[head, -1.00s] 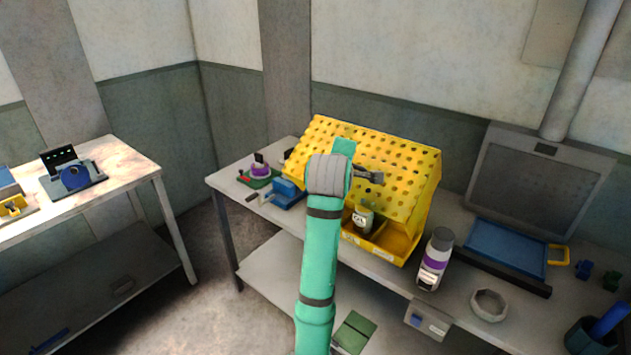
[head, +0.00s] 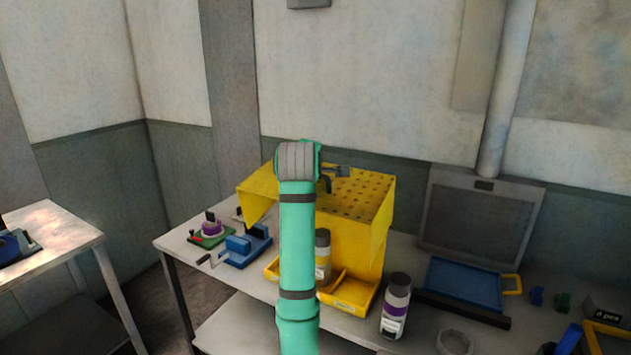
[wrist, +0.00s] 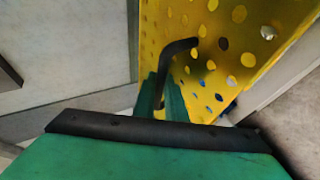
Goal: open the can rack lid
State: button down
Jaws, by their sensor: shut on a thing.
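The can rack (head: 350,262) is yellow and stands on the bench. Its perforated lid (head: 368,190) is swung up, about level above the open front; it also fills much of the wrist view (wrist: 230,45). A can (head: 323,243) stands in the rack, partly hidden by my arm. In the wrist view, my gripper (wrist: 165,100) has its green fingers shut on the dark bent lid handle (wrist: 178,48). In the head view, my arm hides part of the lid's left side.
A blue tray (head: 465,287) lies further right. The wall is close behind.

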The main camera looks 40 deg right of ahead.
jog(key=shift+d, duration=0.2)
jog(key=c, duration=1.8)
grip_release()
jog(key=shift+s, duration=0.1)
jog(key=shift+a, duration=0.1)
jog(key=shift+a, duration=0.1)
jog(key=v, duration=1)
jog(key=shift+s+r, duration=0.25)
jog(key=shift+s, duration=0.05)
jog(key=shift+a, duration=0.1)
